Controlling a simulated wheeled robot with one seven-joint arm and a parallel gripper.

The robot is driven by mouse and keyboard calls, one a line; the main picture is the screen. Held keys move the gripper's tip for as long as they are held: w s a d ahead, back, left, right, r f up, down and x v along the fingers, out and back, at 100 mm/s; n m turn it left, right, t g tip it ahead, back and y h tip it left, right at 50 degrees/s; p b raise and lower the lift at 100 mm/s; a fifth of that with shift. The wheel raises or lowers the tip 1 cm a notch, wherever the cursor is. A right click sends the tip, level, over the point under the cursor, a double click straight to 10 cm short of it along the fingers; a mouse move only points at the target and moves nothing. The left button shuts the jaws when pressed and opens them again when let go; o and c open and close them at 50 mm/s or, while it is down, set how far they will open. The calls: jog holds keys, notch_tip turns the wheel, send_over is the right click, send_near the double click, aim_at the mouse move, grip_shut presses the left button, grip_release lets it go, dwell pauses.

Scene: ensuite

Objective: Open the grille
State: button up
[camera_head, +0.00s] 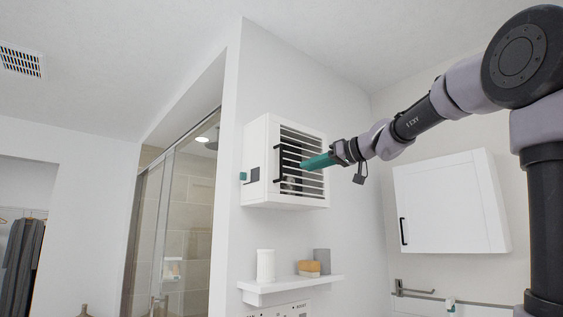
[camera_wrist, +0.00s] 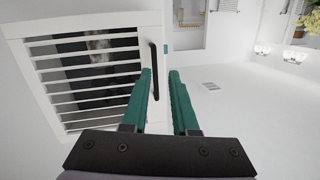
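The grille (camera_head: 312,190) is a white slatted front on a white box (camera_head: 258,150) fixed high on the wall. Dark space and a pale object show behind its slats. A black vertical bar handle (camera_head: 278,166) stands near the grille's left edge. In the wrist view the grille (camera_wrist: 90,67) fills the left side, and the handle (camera_wrist: 153,58) is just beyond the fingertips, nearer the left finger. My gripper (camera_wrist: 160,72) has teal fingers apart with nothing held between them. In the head view my gripper (camera_head: 303,164) is in front of the slats, right of the handle. The grille appears closed.
A teal knob (camera_head: 243,176) sticks out of the box's left side. Below is a shelf (camera_head: 290,285) with a white canister, a tan item and a grey cup. A white wall cabinet (camera_head: 450,200) hangs to the right. A glass shower (camera_head: 175,230) is at left.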

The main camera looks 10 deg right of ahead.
notch_tip(320, 180, up, 4)
jog(key=w+n, duration=0.1)
jog(key=w, duration=0.1)
jog(key=t+y, duration=0.1)
send_over(281, 176)
jog(key=shift+w+n, duration=0.3)
grip_shut()
dwell(1.2)
